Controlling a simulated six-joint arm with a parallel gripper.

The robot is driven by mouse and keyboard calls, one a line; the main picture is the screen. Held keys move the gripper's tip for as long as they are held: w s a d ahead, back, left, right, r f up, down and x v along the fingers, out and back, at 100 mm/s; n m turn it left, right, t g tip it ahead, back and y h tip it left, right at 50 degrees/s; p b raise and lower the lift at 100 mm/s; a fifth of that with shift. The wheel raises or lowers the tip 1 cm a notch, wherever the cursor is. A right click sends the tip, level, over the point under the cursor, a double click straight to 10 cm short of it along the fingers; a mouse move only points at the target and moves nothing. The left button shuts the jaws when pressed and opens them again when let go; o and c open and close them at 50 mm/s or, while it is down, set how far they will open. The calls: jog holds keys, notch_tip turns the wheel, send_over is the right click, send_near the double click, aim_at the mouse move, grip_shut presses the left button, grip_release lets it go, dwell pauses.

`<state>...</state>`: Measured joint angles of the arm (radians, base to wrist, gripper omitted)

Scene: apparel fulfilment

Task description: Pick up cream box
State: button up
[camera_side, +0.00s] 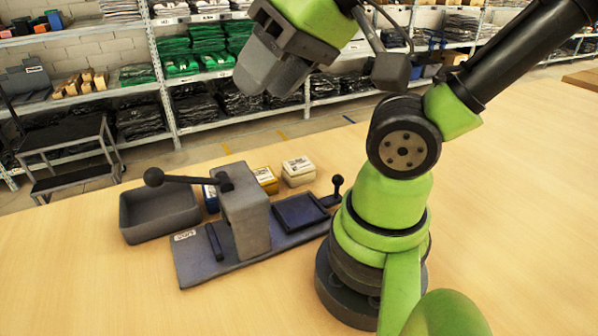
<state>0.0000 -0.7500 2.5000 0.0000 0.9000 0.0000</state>
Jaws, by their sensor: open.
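The cream box (298,171) stands upright on the wooden table, behind the grey press. It has a dark printed label on its top and front. A yellow box (267,180) stands just to its left, partly hidden by the press. My gripper (266,82) is in the upper middle of the view, raised above the table and apart from the cream box. Its grey jaws are open, and I see nothing held between them.
A grey press (245,218) with a long lever stands on a dark base plate in front of the boxes. A blue box (211,198) and an empty grey tray (152,232) are to the left. The right side of the table (530,190) is clear.

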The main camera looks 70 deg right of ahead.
jog(key=o, duration=1.1)
jog(key=m+g+h, duration=0.4)
jog(key=m+h, duration=0.1)
send_over(299, 165)
jog(key=s+a, duration=0.2)
jog(key=a, duration=0.1)
notch_tip(299, 165, down, 21)
jog(key=shift+s+d+x, duration=0.1)
jog(key=shift+d+x, duration=0.05)
jog(key=shift+x, duration=2.3)
jog(key=shift+s+d+x, duration=0.15)
jog(key=shift+d+x, duration=0.05)
jog(key=shift+x, duration=2.3)
